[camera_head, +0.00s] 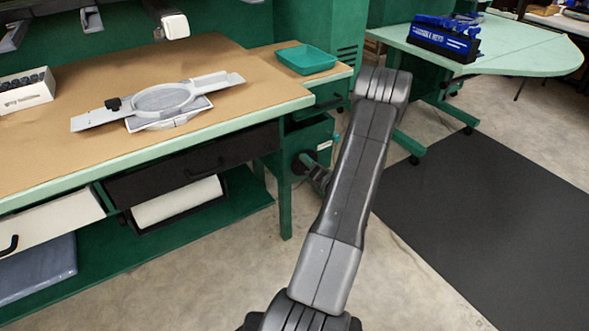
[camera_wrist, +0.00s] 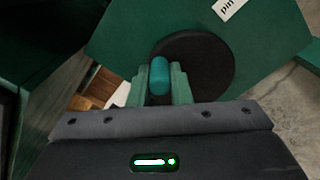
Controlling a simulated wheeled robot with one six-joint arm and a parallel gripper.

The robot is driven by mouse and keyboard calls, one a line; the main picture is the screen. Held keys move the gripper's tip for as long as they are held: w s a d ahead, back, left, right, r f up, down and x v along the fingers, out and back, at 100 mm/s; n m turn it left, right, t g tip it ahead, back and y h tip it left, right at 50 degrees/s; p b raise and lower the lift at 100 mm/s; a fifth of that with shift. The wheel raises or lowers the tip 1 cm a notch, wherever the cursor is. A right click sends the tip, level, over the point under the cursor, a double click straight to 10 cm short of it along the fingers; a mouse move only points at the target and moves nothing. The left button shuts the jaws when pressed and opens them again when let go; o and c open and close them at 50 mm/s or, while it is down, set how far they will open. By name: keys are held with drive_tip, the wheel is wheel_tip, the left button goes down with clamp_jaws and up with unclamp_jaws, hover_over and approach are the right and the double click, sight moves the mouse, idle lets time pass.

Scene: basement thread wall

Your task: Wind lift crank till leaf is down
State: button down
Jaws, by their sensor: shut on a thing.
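The crank's teal knob (camera_wrist: 159,75) stands between the two green fingers of my gripper (camera_wrist: 161,92) in the wrist view, and the gripper is shut on it. A round black disc (camera_wrist: 205,65) lies behind the knob on a green housing (camera_wrist: 115,50). In the head view my gripper (camera_head: 316,177) reaches the black disc (camera_head: 301,160) at the bench's right end; the knob is hidden there. A small brown-topped side surface (camera_head: 330,74) with a pale green edge adjoins the bench above the crank; I cannot tell whether this is the leaf.
A teal tray (camera_head: 306,59) rests on the side surface. The workbench (camera_head: 60,150) holds a grey hoop frame (camera_head: 160,98) and a white box (camera_head: 25,92). A pale green table (camera_head: 520,55) stands at the back right. A dark mat (camera_head: 480,230) covers clear floor at right.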

sight(297, 166)
drive_tip(key=shift+a, duration=0.2)
drive_tip(key=shift+s+a+f+b, duration=0.45)
drive_tip(key=shift+a+f+b, duration=0.1)
drive_tip(key=shift+f+b, duration=0.15)
drive_tip(key=shift+s+a+f+b, duration=0.4)
drive_tip(key=shift+a+f+b, duration=0.15)
drive_tip(key=shift+f, duration=0.2)
drive_tip(key=shift+w+r, duration=0.1)
drive_tip(key=c, duration=1.3)
unclamp_jaws()
drive_tip(key=shift+d, duration=0.25)
